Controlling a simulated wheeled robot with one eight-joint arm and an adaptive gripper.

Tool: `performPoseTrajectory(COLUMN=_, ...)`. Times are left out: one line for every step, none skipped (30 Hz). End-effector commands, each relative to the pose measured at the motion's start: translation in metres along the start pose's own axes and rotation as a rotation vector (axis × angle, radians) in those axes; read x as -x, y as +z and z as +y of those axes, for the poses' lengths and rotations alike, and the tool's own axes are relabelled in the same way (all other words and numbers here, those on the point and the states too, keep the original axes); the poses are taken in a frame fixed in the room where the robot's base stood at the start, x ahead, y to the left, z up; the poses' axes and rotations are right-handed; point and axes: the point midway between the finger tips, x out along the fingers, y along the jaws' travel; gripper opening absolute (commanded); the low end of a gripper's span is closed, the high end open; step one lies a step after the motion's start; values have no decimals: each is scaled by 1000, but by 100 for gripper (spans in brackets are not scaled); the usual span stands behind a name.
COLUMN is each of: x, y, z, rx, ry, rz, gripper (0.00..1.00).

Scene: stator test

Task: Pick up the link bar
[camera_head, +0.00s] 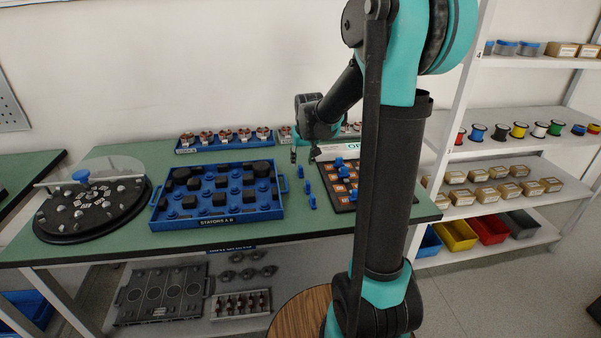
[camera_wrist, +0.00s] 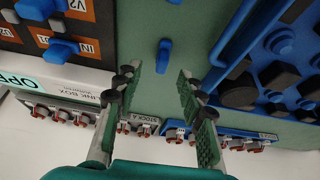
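A small blue link bar (camera_wrist: 163,55) lies on the green tabletop in the wrist view, seen between and just beyond my fingertips. My gripper (camera_wrist: 159,82) is open, with nothing between its green-padded fingers. In the head view my gripper (camera_head: 303,154) points down over the table between the blue tray and the dark board. Several small blue bars lie below it in that view, one of them here (camera_head: 307,187). I cannot tell for certain which of them the wrist view shows. The gap between fingertips and bar is hard to judge.
The dark link board (camera_head: 324,181) with orange squares and blue bars is close on the right. The blue tray (camera_head: 217,224) of dark parts is close on the left. Stock racks (camera_head: 224,147) stand behind, and a round black fixture (camera_head: 92,235) is far left.

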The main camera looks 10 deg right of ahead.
Motion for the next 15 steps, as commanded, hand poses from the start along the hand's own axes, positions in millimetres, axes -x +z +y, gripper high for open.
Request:
performPoseTrajectory(x=-2, y=0, z=0, rx=0, ry=0, rz=0, gripper=40)
performPoseTrajectory(x=-4, y=-1, z=0, rx=0, ry=0, rz=0, gripper=40)
performPoseTrajectory(x=-7, y=-1, z=-1, rx=0, ry=0, rz=0, gripper=40)
performPoseTrajectory(x=-10, y=-2, z=-1, rx=0, ry=0, rz=0, gripper=40)
performPoseTrajectory(x=-14, y=-2, z=-2, rx=0, ry=0, rz=0, gripper=40)
performPoseTrajectory(x=-19, y=-2, z=-2, rx=0, ry=0, rz=0, gripper=40)
performPoseTrajectory(x=-23, y=-3, z=-3, rx=0, ry=0, rz=0, gripper=40)
performPoseTrajectory(x=-27, y=-3, z=-3, rx=0, ry=0, rz=0, gripper=40)
performPoseTrajectory(x=-32, y=-4, z=-4, rx=0, ry=0, rz=0, gripper=40)
performPoseTrajectory(x=-36, y=-4, z=-4, rx=0, ry=0, rz=0, gripper=40)
performPoseTrajectory(x=-39, y=-4, z=-3, rx=0, ry=0, rz=0, gripper=40)
performPoseTrajectory(x=-43, y=-4, z=-3, rx=0, ry=0, rz=0, gripper=40)
performPoseTrajectory(x=-46, y=-4, z=-3, rx=0, ry=0, rz=0, gripper=40)
performPoseTrajectory(x=-48, y=-4, z=-3, rx=0, ry=0, rz=0, gripper=40)
performPoseTrajectory(x=-50, y=-4, z=-3, rx=0, ry=0, rz=0, gripper=40)
